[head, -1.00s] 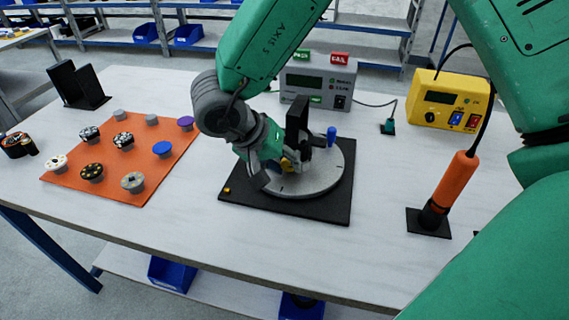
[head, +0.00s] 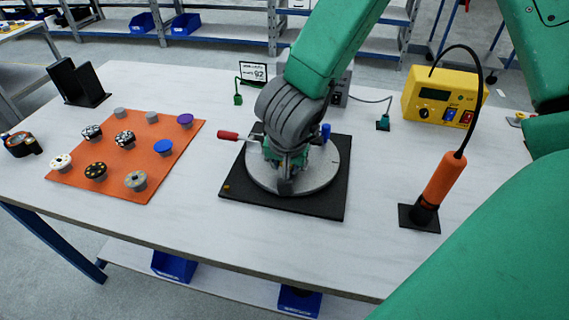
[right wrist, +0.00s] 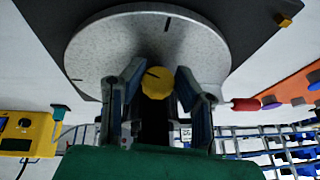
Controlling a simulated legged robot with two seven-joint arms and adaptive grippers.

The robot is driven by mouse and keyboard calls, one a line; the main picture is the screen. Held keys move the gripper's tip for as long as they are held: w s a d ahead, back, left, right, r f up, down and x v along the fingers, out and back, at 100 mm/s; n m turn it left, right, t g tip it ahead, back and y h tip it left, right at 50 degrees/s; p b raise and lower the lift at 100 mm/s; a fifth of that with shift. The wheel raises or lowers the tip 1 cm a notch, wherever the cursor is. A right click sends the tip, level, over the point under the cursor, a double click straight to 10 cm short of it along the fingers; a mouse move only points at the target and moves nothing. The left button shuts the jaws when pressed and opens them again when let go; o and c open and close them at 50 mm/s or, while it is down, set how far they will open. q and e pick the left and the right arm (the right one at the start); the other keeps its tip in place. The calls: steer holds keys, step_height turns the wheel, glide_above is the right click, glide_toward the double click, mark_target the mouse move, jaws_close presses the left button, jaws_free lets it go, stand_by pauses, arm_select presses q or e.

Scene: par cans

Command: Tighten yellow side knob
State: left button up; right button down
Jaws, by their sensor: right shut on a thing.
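The yellow side knob (right wrist: 157,82) sits between the two fingers of my right gripper (right wrist: 160,90) in the right wrist view, and the gripper is shut on it. In the head view, my right gripper (head: 286,180) is at the front of the round grey plate (head: 325,172), and my wrist hides the knob. The plate lies on a black square base (head: 335,205). A blue knob (head: 326,132) shows behind my wrist to the right. A red handle (head: 229,135) sticks out to the left and also shows in the right wrist view (right wrist: 245,104). My left gripper is not in view.
An orange mat (head: 120,185) with several knobs lies left. An orange tool (head: 440,185) stands in a black holder at right, near a yellow box (head: 437,90). A grey instrument (head: 342,82) and a small display (head: 253,73) stand behind. The front table strip is clear.

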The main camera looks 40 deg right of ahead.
steer(key=shift+w+d+t, duration=0.1)
steer(key=shift+t, duration=0.3)
steer(key=c, duration=1.5)
jaws_free()
steer(key=shift+w+d, duration=0.1)
steer(key=v, duration=1.1)
steer(key=shift+d+r, duration=0.15)
steer(key=shift+r, duration=0.2)
